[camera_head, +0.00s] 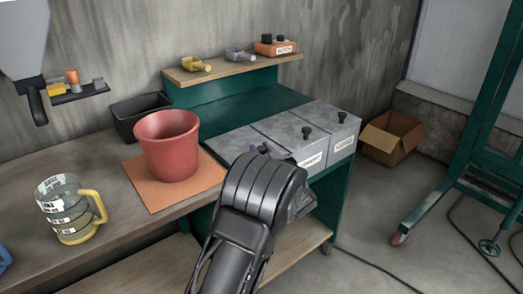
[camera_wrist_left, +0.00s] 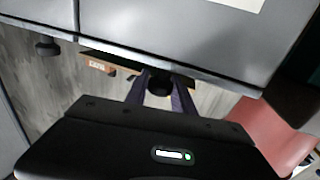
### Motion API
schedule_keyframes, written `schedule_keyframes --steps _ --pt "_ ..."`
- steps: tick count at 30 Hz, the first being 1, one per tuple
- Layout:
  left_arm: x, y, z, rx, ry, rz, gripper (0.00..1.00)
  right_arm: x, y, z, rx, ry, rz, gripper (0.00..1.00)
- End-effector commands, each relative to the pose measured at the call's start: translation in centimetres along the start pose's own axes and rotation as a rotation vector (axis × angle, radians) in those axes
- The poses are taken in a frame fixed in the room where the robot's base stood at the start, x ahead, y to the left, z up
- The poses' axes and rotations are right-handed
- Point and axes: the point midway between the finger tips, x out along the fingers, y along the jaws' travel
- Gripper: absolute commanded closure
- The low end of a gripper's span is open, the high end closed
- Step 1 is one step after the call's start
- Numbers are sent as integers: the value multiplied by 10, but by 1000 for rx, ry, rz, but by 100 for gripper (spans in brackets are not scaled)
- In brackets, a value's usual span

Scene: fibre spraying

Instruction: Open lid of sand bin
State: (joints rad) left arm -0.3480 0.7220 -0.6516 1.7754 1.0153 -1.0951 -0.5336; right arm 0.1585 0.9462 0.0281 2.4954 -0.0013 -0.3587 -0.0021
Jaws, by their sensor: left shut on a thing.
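Several grey metal bins stand in a row on the green bench, with flat lids and black knobs. My left gripper (camera_head: 266,149) is over the leftmost bin (camera_head: 232,143), and my wrist hides much of its front. In the left wrist view, my left gripper (camera_wrist_left: 161,88) has its two fingers shut on a black lid knob (camera_wrist_left: 160,80). The leftmost lid looks level in the head view. The other knobs, on the middle lid (camera_head: 290,130) and right lid (camera_head: 325,115), are free. The bin labels are too small to read surely, and the leftmost one is hidden. My right gripper is out of view.
A red bucket (camera_head: 168,147) stands on an orange mat (camera_head: 150,193) left of the bins. A measuring jug (camera_head: 70,210) stands further left. A wooden shelf (camera_head: 232,70) with small items hangs behind the bins. A cardboard box (camera_head: 391,138) and green frame (camera_head: 480,120) are to the right.

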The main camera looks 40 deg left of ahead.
Motion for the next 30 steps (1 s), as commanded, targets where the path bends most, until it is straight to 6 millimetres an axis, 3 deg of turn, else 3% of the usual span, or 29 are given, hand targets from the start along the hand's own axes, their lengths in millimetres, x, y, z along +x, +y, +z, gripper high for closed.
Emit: schedule_keyframes --steps 4,30 --pt "0 0 0 0 0 0 100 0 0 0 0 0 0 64" --pt "0 0 0 0 0 0 100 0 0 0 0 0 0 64"
